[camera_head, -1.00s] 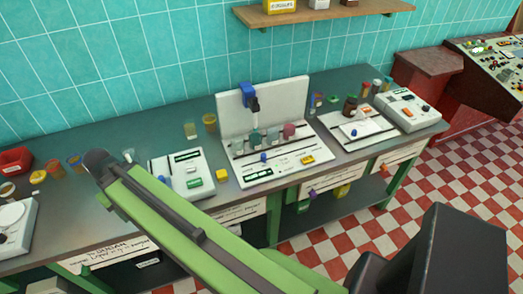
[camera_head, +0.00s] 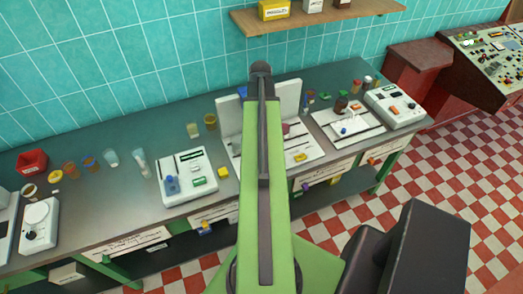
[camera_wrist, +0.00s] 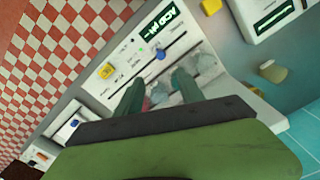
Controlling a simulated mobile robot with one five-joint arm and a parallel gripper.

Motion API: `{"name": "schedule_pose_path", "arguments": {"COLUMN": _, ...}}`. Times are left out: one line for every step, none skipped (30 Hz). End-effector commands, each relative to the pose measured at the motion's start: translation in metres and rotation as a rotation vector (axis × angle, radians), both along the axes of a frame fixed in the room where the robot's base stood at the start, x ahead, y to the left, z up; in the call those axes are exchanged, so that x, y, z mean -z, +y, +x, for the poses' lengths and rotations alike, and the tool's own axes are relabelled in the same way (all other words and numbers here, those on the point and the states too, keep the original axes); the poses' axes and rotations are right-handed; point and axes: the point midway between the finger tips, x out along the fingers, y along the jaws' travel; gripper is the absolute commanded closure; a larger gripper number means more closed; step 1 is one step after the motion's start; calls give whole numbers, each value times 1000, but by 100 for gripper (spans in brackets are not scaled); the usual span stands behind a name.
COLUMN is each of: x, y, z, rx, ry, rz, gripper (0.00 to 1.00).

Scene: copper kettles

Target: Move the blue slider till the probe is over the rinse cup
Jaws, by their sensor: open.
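In the wrist view, the blue slider (camera_wrist: 161,53) is a small knob on a dark slot across the white ACID pH station (camera_wrist: 127,52). My gripper (camera_wrist: 158,77) is open and empty, its two dark green fingers pointing toward the station just short of the slider in the picture. Pale cups (camera_wrist: 200,62) stand beyond the slot, partly behind a finger. In the head view, my raised arm covers most of the station (camera_head: 289,95); a bit of the blue carriage (camera_head: 242,91) and a pink cup (camera_head: 286,128) show. The probe is hidden, and I cannot tell which is the rinse cup.
A yellow block (camera_wrist: 106,71) sits on the station's front. In the head view, a white device (camera_head: 187,178) stands left of the station, and another balance-like device (camera_head: 349,124) stands right. A shelf (camera_head: 320,18) hangs above.

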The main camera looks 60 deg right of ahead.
Motion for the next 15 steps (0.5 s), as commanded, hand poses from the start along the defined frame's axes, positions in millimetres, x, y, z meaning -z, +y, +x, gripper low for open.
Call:
{"name": "schedule_pose_path", "arguments": {"x": 7, "y": 0, "z": 0, "rx": -1, "ry": 0, "rz": 0, "gripper": 55}}
{"name": "schedule_pose_path", "arguments": {"x": 10, "y": 0, "z": 0, "rx": -1, "ry": 0, "rz": 0, "gripper": 55}}
{"name": "schedule_pose_path", "arguments": {"x": 16, "y": 0, "z": 0, "rx": -1, "ry": 0, "rz": 0, "gripper": 55}}
{"name": "schedule_pose_path", "arguments": {"x": 20, "y": 0, "z": 0, "rx": -1, "ry": 0, "rz": 0, "gripper": 55}}
{"name": "schedule_pose_path", "arguments": {"x": 25, "y": 0, "z": 1, "rx": -1, "ry": 0, "rz": 0, "gripper": 55}}
{"name": "schedule_pose_path", "arguments": {"x": 32, "y": 0, "z": 1, "rx": -2, "ry": 0, "rz": 0, "gripper": 55}}
{"name": "schedule_pose_path", "arguments": {"x": 38, "y": 0, "z": 1, "rx": -2, "ry": 0, "rz": 0, "gripper": 55}}
{"name": "schedule_pose_path", "arguments": {"x": 44, "y": 0, "z": 1, "rx": -2, "ry": 0, "rz": 0, "gripper": 55}}
{"name": "schedule_pose_path", "arguments": {"x": 53, "y": 0, "z": 1, "rx": -2, "ry": 0, "rz": 0, "gripper": 55}}
{"name": "schedule_pose_path", "arguments": {"x": 59, "y": 0, "z": 1, "rx": -2, "ry": 0, "rz": 0, "gripper": 55}}
{"name": "schedule_pose_path", "arguments": {"x": 65, "y": 0, "z": 1, "rx": -2, "ry": 0, "rz": 0, "gripper": 55}}
{"name": "schedule_pose_path", "arguments": {"x": 74, "y": 0, "z": 1, "rx": -2, "ry": 0, "rz": 0, "gripper": 55}}
{"name": "schedule_pose_path", "arguments": {"x": 80, "y": 0, "z": 1, "rx": -2, "ry": 0, "rz": 0, "gripper": 55}}
{"name": "schedule_pose_path", "arguments": {"x": 86, "y": 0, "z": 1, "rx": -2, "ry": 0, "rz": 0, "gripper": 55}}
{"name": "schedule_pose_path", "arguments": {"x": 94, "y": 0, "z": 1, "rx": -2, "ry": 0, "rz": 0, "gripper": 55}}
